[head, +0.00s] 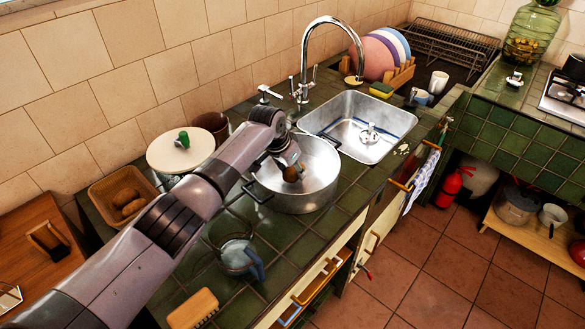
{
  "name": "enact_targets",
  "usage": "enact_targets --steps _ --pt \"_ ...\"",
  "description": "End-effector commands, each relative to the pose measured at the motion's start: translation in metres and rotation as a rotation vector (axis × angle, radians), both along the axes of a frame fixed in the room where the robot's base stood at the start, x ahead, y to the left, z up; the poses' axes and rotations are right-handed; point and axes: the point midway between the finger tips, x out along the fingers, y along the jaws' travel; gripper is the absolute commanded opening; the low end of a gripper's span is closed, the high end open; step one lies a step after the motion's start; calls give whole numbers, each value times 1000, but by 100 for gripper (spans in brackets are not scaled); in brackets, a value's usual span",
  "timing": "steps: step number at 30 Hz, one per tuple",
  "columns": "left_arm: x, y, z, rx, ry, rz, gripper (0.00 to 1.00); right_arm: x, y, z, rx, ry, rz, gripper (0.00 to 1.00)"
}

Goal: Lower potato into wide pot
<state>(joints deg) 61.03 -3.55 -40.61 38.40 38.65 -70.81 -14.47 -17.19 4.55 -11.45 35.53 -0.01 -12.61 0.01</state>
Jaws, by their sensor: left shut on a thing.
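The wide pot (322,183) is a silver metal pot standing open on the green tiled counter, left of the sink. My left arm reaches in from the left, and my left gripper (290,170) is over the inside of the pot, pointing down. It is shut on a brown potato (291,174), whose upper part is covered by the gripper. The potato is within the pot's outline; I cannot tell whether it touches the bottom. More potatoes (128,203) lie in a brown basket (110,187) on the left. My right gripper is not in view.
A tall tap (318,50) rises over the metal sink (358,127) beside the pot. A glass jug (236,255) and a wooden brush or block (192,309) stand in front.

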Motion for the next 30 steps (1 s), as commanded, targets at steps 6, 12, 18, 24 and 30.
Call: enact_targets --steps 6,12,18,24,30 --pt "0 0 -4 0 0 0 11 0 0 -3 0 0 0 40" --pt "0 0 -7 -1 -1 0 11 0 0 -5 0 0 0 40" --pt "0 0 -10 -1 -1 0 11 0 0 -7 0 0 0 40" --pt "0 0 -13 -1 -1 0 11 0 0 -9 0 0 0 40" --pt "0 0 -16 -1 -1 0 11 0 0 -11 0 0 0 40"
